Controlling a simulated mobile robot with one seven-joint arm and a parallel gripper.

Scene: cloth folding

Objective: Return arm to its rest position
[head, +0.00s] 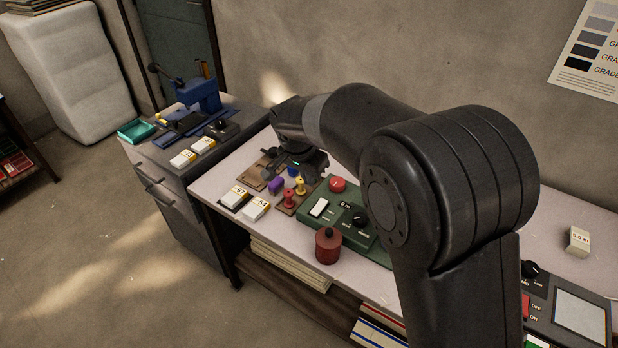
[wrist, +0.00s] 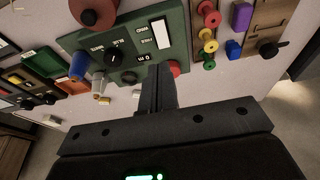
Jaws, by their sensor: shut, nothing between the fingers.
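My gripper (head: 303,165) is above the white workbench (head: 219,178), at the end of my dark arm, which reaches from the lower right across the head view. In the wrist view my gripper (wrist: 157,70) has its two fingers together with nothing between them. The fingers point at a green panel (head: 313,222) with a black knob, a white label and a red button; the panel also shows in the wrist view (wrist: 183,45). I cannot tell the exact height of the fingers above it. No cloth is in view.
Beside the panel are a dark red round pot (head: 328,246), red and yellow pegs (head: 289,196), a purple block (head: 276,186) and white-and-yellow boxes (head: 256,208). A grey cabinet (head: 168,205) with a blue vise (head: 199,95) stands left. A wall runs behind.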

